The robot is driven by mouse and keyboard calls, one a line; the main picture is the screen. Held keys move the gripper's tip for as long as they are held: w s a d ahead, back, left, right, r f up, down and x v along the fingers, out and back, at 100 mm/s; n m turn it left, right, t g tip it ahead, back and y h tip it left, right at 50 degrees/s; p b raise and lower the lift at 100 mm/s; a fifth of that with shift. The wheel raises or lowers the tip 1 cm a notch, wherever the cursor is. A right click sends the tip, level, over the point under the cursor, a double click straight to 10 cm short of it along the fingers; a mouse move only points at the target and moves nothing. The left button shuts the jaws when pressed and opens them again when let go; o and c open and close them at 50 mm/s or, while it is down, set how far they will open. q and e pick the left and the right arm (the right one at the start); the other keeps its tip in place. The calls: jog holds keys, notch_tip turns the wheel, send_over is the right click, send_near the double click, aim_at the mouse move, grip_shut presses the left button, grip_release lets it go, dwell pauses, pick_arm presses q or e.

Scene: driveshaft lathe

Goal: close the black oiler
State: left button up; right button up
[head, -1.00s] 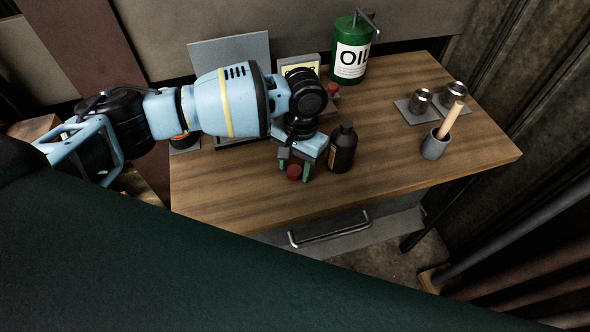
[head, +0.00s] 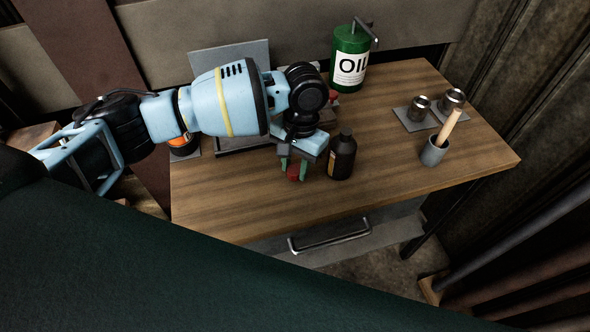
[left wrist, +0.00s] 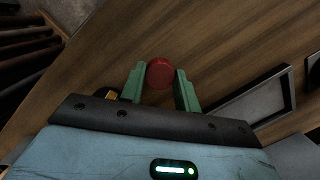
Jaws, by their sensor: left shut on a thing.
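A dark brown-black bottle (head: 342,156), which I take to be the black oiler, stands upright near the middle of the wooden table. Its top looks black. My left gripper (head: 294,171) is just left of the bottle, pointing down, with its green fingers shut on a red cap (head: 293,173). In the left wrist view the round red cap (left wrist: 160,73) sits between the fingertips (left wrist: 159,82). I cannot tell whether the cap touches the table. My right gripper is not in view.
A green OIL can (head: 350,58) stands at the back. Metal cups (head: 419,107) and a grey pot with a wooden handle (head: 434,151) are to the right. A grey-framed tray (left wrist: 262,98) lies by the gripper. The table's front (head: 240,210) is clear.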

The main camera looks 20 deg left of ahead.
pick_arm(q)
jog(key=s+d+r, duration=0.1)
jog(key=s+d, duration=0.1)
jog(key=d, duration=0.5)
jog(key=s+d+r, duration=0.1)
jog(key=s+d, duration=0.1)
jog(key=d, duration=0.6)
jog(key=shift+s+d+b, duration=0.2)
jog(key=shift+s+b, duration=0.1)
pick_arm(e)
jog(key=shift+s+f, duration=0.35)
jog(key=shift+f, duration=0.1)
pick_arm(q)
jog(key=shift+r, duration=0.1)
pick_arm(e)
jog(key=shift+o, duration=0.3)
